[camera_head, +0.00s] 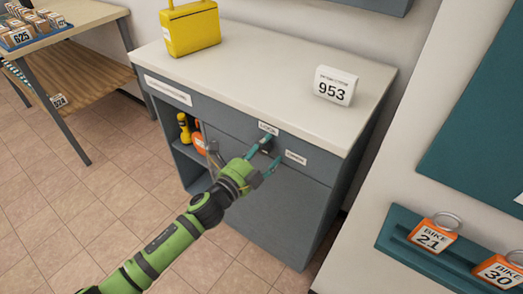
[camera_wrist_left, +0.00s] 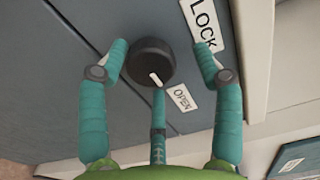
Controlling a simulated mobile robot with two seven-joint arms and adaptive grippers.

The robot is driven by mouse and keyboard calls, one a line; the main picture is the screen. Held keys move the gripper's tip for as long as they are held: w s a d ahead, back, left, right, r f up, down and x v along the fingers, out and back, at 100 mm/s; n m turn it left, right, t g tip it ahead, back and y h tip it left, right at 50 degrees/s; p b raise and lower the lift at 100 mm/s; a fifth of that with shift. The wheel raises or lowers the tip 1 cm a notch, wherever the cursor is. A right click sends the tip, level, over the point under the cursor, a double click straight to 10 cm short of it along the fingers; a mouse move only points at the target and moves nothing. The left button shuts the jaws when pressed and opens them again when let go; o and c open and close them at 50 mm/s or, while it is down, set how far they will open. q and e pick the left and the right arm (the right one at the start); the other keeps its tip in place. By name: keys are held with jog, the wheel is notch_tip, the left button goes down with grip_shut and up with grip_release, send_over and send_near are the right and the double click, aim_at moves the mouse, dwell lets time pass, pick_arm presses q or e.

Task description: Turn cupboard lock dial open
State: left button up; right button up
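The lock dial (camera_wrist_left: 147,60) is a round black knob on the grey cupboard front. Its white mark points down-right in the left wrist view, towards the OPEN label (camera_wrist_left: 181,97). The LOCK label (camera_wrist_left: 203,22) is up and right of it. In the head view, the dial is largely hidden by my left gripper (camera_head: 269,152), on the front of the cupboard (camera_head: 280,210). My left gripper's teal fingers are spread around the dial; the right finger is apart from it, and I cannot tell whether the left one touches. My right gripper is not in view.
A yellow box (camera_head: 192,30) and a white 953 block (camera_head: 335,86) stand on the cupboard top. An open shelf on the left holds yellow and orange items (camera_head: 199,138). A teal rack (camera_head: 430,262) with bike tags is at the right. Tiled floor is clear at left.

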pick_arm(q)
jog(key=shift+a+f, duration=0.1)
jog(key=shift+a, duration=0.2)
jog(key=shift+s+a, duration=0.2)
jog(key=shift+a, duration=0.05)
jog(key=v, duration=1.1)
jog(key=shift+s+d, duration=0.2)
